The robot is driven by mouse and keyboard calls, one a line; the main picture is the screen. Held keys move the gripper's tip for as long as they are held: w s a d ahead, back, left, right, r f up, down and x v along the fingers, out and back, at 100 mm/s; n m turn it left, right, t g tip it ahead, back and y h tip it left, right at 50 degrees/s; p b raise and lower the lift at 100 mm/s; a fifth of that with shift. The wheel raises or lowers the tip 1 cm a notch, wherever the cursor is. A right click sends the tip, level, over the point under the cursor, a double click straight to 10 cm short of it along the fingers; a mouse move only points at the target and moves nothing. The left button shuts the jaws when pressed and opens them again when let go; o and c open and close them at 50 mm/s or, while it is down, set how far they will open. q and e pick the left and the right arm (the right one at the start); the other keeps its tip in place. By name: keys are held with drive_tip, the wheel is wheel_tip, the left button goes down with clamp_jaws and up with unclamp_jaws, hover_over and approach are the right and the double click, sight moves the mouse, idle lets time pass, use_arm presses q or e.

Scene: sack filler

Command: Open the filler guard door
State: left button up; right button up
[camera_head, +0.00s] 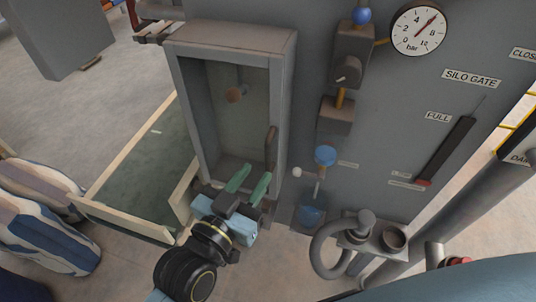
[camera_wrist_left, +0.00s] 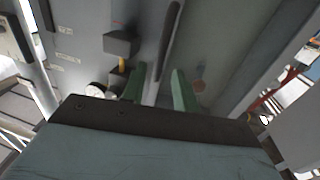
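The filler guard door (camera_head: 238,120) is a grey-green panel in a grey box frame on the machine front, and it looks shut. A dark upright bar handle (camera_head: 271,147) is at its right edge; it also shows in the left wrist view (camera_wrist_left: 169,40). My left gripper (camera_head: 250,182) has green fingers, spread apart and empty, just below the handle at the door's lower right. In the left wrist view the handle lies ahead, in line with the gap between the fingers (camera_wrist_left: 159,88); I see no contact. My right gripper is not in view.
A green-floored, pale-edged platform (camera_head: 140,165) and striped sacks (camera_head: 45,225) lie left.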

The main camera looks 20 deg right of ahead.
sight(266, 159)
use_arm(q)
drive_tip(key=x, duration=0.6)
drive_tip(key=shift+w+d+f, duration=0.1)
drive_tip(key=shift+w+d, duration=0.1)
drive_tip(key=shift+d, duration=0.05)
clamp_jaws()
